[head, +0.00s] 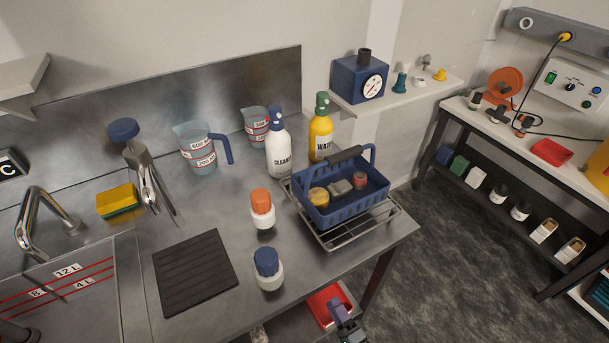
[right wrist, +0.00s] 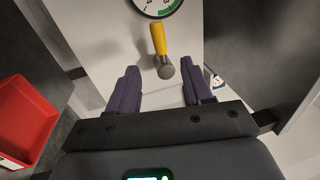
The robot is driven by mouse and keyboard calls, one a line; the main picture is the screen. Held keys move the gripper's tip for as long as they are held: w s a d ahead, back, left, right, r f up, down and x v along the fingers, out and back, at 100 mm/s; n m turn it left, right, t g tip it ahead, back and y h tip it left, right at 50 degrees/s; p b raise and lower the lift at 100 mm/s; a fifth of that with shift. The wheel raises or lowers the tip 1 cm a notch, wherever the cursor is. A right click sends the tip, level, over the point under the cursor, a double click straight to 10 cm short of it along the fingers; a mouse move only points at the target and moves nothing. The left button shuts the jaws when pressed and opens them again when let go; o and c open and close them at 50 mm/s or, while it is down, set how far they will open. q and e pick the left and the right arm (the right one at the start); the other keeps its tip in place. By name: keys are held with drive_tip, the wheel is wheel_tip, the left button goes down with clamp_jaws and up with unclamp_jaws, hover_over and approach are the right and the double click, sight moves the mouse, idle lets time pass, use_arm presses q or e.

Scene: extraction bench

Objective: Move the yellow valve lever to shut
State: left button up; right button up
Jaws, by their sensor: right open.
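The yellow valve lever (right wrist: 158,38) shows in the right wrist view at the upper middle. It runs upward in the picture from a grey round hub (right wrist: 165,71), just below a gauge. My right gripper (right wrist: 161,73) is open, with one dark finger on each side of the hub and a gap on both sides. Nothing is held. In the head view my right gripper (head: 346,326) shows at the bottom edge, below the bench's front corner; the lever is not visible there. My left gripper is not in view.
In the right wrist view a round gauge (right wrist: 157,5) with a green arc sits above the lever, and a red bin (right wrist: 24,118) stands at left. In the head view a blue basket (head: 345,204) stands on a wire rack, and a red tray (head: 329,305) lies under the bench.

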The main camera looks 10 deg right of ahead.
drive_tip(key=s+n+g+y+p, duration=0.1)
drive_tip(key=s+n+p, duration=0.1)
drive_tip(key=s, duration=0.5)
drive_tip(key=s+r+n+g+h+p, duration=0.1)
drive_tip(key=s+r+n+g+h, duration=0.1)
drive_tip(key=r+n+g, duration=0.5)
drive_tip(key=s+r+n+g+h+p, duration=0.15)
drive_tip(key=r+n, duration=0.25)
drive_tip(key=r, duration=0.5)
drive_tip(key=s+d+r+n+g+h, duration=0.2)
drive_tip(key=s+d+n+g+h, duration=0.15)
drive_tip(key=s+g, duration=0.4)
wheel_tip(320, 180, up, 38)
drive_tip(key=s+t+y+p, duration=0.1)
drive_tip(key=p, duration=3.6)
drive_tip(key=shift+s+d+n+p, duration=0.3)
drive_tip(key=shift+s+n+p, duration=0.05)
drive_tip(key=shift+p, duration=0.05)
drive_tip(key=shift+f, duration=0.1)
